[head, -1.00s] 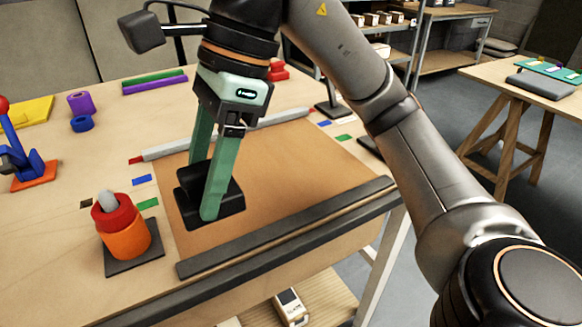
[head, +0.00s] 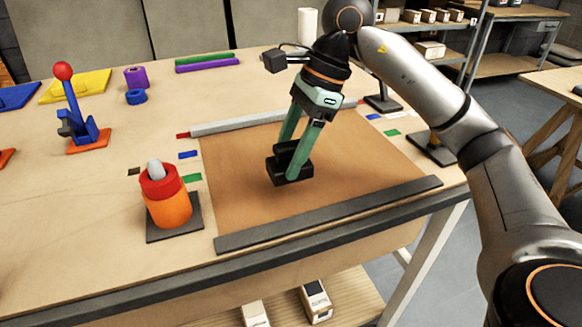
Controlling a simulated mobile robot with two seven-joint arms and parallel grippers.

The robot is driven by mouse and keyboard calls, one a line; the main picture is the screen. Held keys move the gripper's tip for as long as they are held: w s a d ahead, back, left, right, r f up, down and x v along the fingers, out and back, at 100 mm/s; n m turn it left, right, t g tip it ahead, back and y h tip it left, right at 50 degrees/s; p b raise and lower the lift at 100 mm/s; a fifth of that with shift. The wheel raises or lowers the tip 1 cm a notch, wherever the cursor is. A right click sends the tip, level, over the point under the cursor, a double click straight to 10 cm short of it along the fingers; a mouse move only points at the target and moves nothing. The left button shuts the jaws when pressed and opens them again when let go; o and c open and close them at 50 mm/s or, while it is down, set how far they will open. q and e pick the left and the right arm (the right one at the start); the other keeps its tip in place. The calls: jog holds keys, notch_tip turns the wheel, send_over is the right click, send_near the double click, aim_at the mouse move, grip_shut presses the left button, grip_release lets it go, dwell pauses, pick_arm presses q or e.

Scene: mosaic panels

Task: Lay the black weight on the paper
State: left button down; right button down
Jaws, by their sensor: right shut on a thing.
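The black weight (head: 292,176) is a dark block with a raised grip, over the middle left of the brown paper (head: 355,170). My right gripper (head: 292,158) comes down from above with its green fingers shut on the weight's raised part. I cannot tell whether the weight's underside touches the paper or hangs just above it. The paper lies flat on the wooden table between a grey bar (head: 250,122) at its far edge and a dark bar (head: 330,217) at its near edge. My left gripper does not show.
An orange and red cylinder with a grey tip (head: 167,200) stands on a dark plate left of the paper. A blue toggle clamp with a red knob (head: 80,125) stands farther left. Small coloured tiles (head: 190,179) lie beside the paper. The paper's right part is clear.

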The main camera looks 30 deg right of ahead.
jog(key=f, duration=0.3)
jog(key=shift+w+d+f+b, duration=0.1)
jog(key=shift+w+d+b, duration=0.05)
jog(key=shift+d+b, duration=0.15)
jog(key=shift+f, duration=0.2)
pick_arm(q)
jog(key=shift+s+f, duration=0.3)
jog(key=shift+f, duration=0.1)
pick_arm(e)
jog(key=shift+a, duration=0.1)
jog(key=shift+f, duration=0.1)
jog(key=shift+c, duration=0.6)
grip_release()
jog(key=shift+f, duration=0.1)
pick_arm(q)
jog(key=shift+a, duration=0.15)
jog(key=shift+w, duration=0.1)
